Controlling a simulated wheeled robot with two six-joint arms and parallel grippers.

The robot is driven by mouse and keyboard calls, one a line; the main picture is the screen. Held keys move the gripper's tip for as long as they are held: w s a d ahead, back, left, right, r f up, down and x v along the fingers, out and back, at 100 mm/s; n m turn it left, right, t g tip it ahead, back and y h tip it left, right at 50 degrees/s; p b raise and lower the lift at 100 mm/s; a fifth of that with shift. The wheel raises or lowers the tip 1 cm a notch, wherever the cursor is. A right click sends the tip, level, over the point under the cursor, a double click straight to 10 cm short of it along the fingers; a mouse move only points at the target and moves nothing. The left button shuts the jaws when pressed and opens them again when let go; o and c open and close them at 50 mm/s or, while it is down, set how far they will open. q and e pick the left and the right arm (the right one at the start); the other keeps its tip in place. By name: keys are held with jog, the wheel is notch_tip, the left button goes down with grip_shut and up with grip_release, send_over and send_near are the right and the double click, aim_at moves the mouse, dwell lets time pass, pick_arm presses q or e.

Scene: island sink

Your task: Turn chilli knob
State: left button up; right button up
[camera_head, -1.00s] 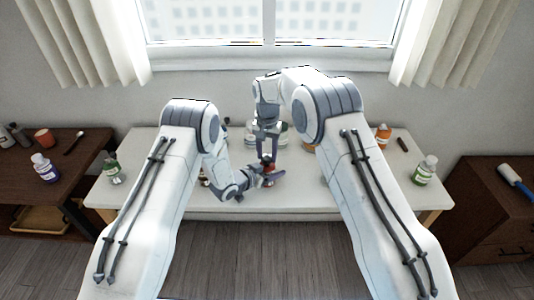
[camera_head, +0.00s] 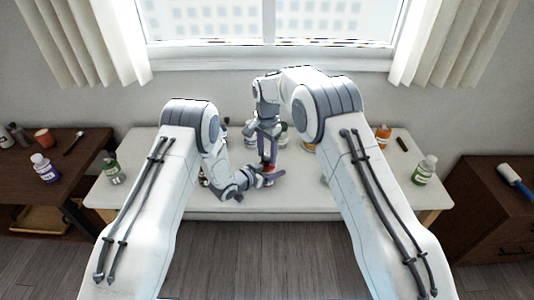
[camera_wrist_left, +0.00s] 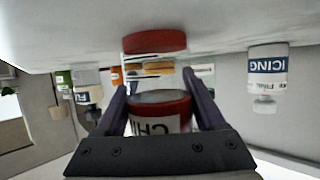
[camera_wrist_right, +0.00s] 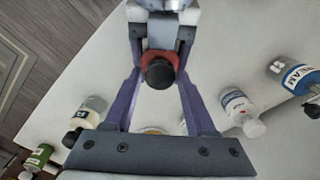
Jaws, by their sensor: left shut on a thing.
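The chilli bottle (camera_wrist_left: 160,118) is red with a white label on which "CHI" shows upside down. My left gripper (camera_wrist_left: 157,95) is shut on its body and holds it above the table. In the right wrist view the bottle's black knob (camera_wrist_right: 159,74) points toward the camera, with a bit of the red body behind it. My right gripper (camera_wrist_right: 160,70) is open above the bottle, one finger on each side of the knob, with narrow gaps. In the head view the left gripper (camera_head: 268,173) comes in sideways below the upright right gripper (camera_head: 268,163).
The white table (camera_head: 300,190) carries several bottles. An icing bottle (camera_wrist_left: 268,75) stands near the left gripper, and a red-ended container (camera_wrist_left: 155,41) is beyond the held bottle. A green-labelled bottle (camera_head: 424,170) is at the right end. The table's front middle is clear.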

aim_at(266, 157)
jog(key=shift+o, duration=0.7)
notch_tip(266, 157, up, 12)
dwell(0.5)
notch_tip(266, 157, down, 12)
jog(key=n, duration=0.7)
dwell(0.4)
